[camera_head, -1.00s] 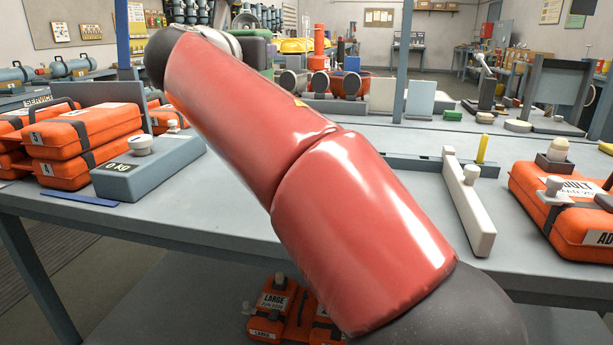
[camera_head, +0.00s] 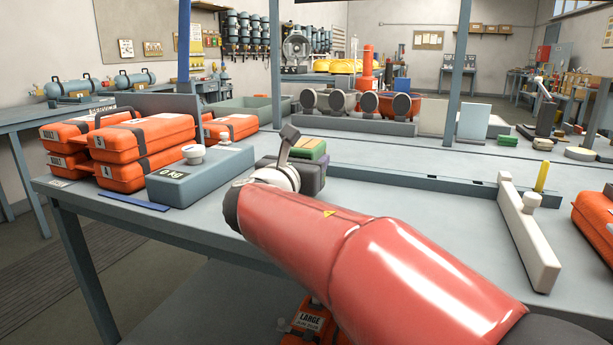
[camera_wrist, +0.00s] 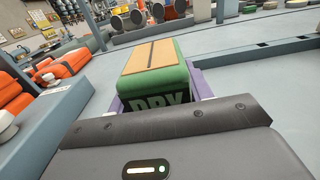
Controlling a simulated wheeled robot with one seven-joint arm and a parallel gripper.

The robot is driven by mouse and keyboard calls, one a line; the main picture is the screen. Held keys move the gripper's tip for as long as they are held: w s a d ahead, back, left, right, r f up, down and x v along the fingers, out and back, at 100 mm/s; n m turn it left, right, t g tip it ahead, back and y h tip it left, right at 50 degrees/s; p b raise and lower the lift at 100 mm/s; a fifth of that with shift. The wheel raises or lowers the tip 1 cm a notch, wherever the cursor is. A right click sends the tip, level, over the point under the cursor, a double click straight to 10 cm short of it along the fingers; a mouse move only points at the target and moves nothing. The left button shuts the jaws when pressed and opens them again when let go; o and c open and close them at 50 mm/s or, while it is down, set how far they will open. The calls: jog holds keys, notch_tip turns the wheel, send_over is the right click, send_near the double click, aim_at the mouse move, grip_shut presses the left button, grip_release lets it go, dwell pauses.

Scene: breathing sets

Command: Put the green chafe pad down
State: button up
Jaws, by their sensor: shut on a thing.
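The green chafe pad (camera_wrist: 155,78) is a green block with a tan, split top and dark "DRY" lettering on its near face. It fills the middle of the wrist view, just beyond my gripper's dark housing. My gripper (camera_wrist: 158,88) is shut on it, with purple parts showing at both sides. In the head view the pad (camera_head: 308,148) is a small green patch beyond my red arm, beside my gripper (camera_head: 312,160). It is over the grey workbench (camera_head: 400,190). I cannot tell whether its underside touches the bench.
A grey scale (camera_head: 200,178) reading 0 kg and stacked orange cases (camera_head: 135,145) stand to the left. A white bar (camera_head: 527,235) with a knob lies to the right. A grey rail (camera_head: 430,180) runs along the bench. Breathing masks (camera_head: 370,103) stand behind.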

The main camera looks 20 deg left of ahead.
jog(key=shift+f, duration=1.25)
jog(key=o, duration=1.3)
jog(key=shift+f, duration=0.1)
jog(key=s, duration=0.4)
jog(key=s+b, duration=0.1)
jog(key=s, duration=0.3)
jog(key=s+a, duration=0.1)
jog(key=s, duration=0.3)
